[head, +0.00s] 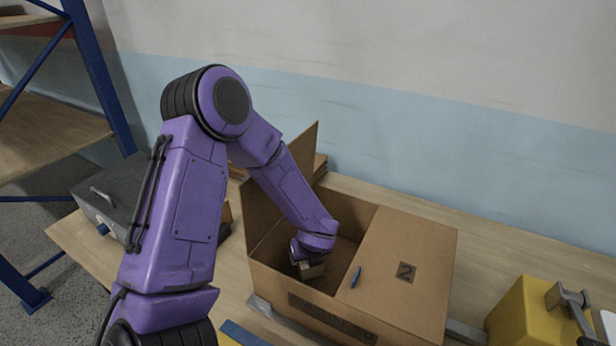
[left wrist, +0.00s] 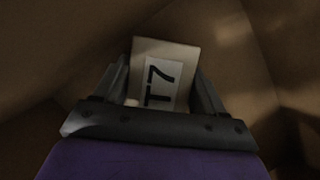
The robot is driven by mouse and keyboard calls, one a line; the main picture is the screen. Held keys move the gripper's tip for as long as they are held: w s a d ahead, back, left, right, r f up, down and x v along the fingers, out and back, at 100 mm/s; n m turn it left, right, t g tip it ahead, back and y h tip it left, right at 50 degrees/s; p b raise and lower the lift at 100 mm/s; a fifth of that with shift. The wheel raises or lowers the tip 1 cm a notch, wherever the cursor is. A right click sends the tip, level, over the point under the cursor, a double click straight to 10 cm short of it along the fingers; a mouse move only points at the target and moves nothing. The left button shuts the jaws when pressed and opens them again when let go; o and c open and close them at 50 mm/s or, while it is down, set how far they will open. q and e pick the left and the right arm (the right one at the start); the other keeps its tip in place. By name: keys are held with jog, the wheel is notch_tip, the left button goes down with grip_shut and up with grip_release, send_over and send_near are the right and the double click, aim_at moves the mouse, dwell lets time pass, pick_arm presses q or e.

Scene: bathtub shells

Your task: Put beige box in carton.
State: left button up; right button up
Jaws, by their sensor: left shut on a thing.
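The beige box (left wrist: 163,60) carries a white label reading "T7" in the left wrist view. My left gripper (left wrist: 163,90) has its two dark fingers on either side of the box and is shut on it. In the head view the gripper (head: 308,262) reaches down into the open left half of the brown cardboard carton (head: 325,310), and a small part of the beige box (head: 312,271) shows below it. Dim brown carton walls surround the box in the left wrist view. Whether the box touches the carton floor cannot be told. My right gripper is not in view.
One flap (head: 300,155) stands up at the back. A grey toolbox (head: 105,190) is at the left and a yellow case (head: 530,312) at the right of the wooden table (head: 490,236).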

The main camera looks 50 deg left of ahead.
pick_arm(q)
jog(key=shift+f, duration=0.4)
jog(key=shift+w+d+f, duration=0.1)
jog(key=shift+w+f, duration=0.05)
jog(key=o, duration=1.2)
jog(key=shift+d+r, duration=0.1)
jog(key=shift+r, duration=0.45)
jog(key=v, duration=1.1)
jog(key=shift+r, duration=0.1)
